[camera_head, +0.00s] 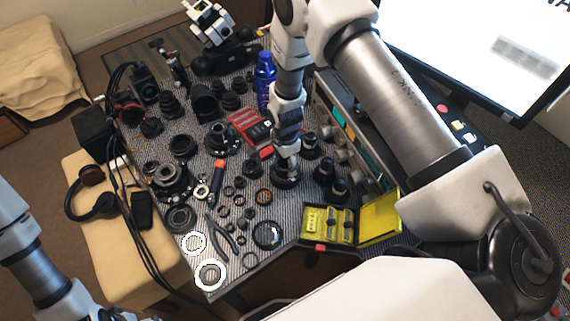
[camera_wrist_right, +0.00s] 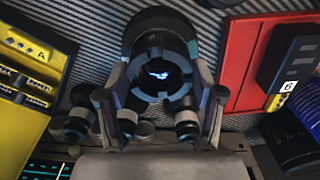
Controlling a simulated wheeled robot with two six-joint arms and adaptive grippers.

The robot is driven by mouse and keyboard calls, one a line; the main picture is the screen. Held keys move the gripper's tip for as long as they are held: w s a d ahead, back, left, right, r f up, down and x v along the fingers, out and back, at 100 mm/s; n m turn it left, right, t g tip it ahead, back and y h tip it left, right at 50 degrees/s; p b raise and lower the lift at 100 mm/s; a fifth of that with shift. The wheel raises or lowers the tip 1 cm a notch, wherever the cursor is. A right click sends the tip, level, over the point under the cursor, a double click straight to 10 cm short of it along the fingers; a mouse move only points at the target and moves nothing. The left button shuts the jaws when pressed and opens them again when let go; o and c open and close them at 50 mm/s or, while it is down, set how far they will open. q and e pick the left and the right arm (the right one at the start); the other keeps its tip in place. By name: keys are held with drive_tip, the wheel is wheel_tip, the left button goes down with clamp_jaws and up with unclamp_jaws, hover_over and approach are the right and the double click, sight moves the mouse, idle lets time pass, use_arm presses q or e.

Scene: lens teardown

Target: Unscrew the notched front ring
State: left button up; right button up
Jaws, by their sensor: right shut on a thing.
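The striped table mat (camera_head: 225,262) is crowded with lens parts, rings and pliers (camera_head: 228,238). A yellow case (camera_head: 380,217) stands open at the front right. A red case (camera_head: 244,124) and a blue bottle (camera_head: 265,82) stand behind. Headphones (camera_head: 92,178) lie at left.

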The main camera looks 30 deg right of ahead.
drive_tip(key=shift+r+p, duration=2)
drive_tip(key=shift+r, duration=0.95)
drive_tip(key=shift+f, duration=0.1)
